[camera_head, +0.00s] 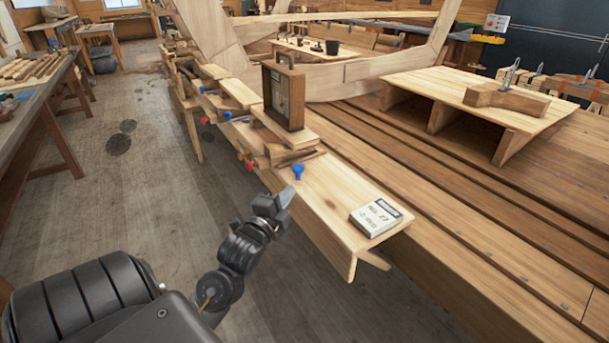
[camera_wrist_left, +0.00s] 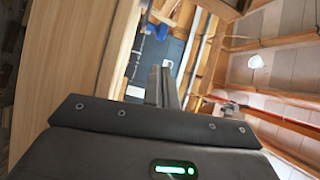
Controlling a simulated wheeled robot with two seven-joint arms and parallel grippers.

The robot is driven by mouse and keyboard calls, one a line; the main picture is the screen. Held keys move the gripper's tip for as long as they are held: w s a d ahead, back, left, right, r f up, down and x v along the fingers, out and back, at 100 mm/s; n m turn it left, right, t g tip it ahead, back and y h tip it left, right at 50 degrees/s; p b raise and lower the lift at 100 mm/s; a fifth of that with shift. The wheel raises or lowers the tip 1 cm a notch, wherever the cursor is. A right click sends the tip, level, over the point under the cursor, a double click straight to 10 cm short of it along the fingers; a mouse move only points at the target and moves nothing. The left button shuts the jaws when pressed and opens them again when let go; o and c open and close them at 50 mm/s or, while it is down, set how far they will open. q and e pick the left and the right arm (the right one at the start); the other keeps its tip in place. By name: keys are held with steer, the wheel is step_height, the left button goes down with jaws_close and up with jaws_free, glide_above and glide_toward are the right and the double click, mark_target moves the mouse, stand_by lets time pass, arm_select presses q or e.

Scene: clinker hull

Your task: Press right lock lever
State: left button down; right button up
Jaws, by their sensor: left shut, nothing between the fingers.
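A blue lever-like handle (camera_head: 298,171) stands at the near end of a row of small fittings along the left edge of the wooden bench. My left gripper (camera_head: 287,195) is shut and empty, just in front of the blue handle, with a small gap seeming to remain. In the left wrist view its fingers (camera_wrist_left: 163,84) are together, and a blue part (camera_wrist_left: 155,29) shows beyond them. My right gripper is out of view.
A white labelled box (camera_head: 376,217) lies on the bench's near end (camera_head: 335,210). An upright wooden case (camera_head: 284,95) stands behind the blue handle. Wooden planking fills the right side. The floor left of the bench is open.

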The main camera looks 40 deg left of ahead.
mark_target(298, 167)
arm_select(q)
steer(key=p+x, duration=0.2)
steer(key=x, duration=0.6)
steer(key=shift+w, duration=0.2)
steer(key=shift+p+x, duration=0.35)
steer(key=shift+x, duration=0.5)
steer(key=shift+f, duration=0.1)
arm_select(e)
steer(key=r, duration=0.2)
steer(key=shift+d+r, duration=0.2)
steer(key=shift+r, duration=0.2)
arm_select(q)
steer(key=shift+s, duration=0.1)
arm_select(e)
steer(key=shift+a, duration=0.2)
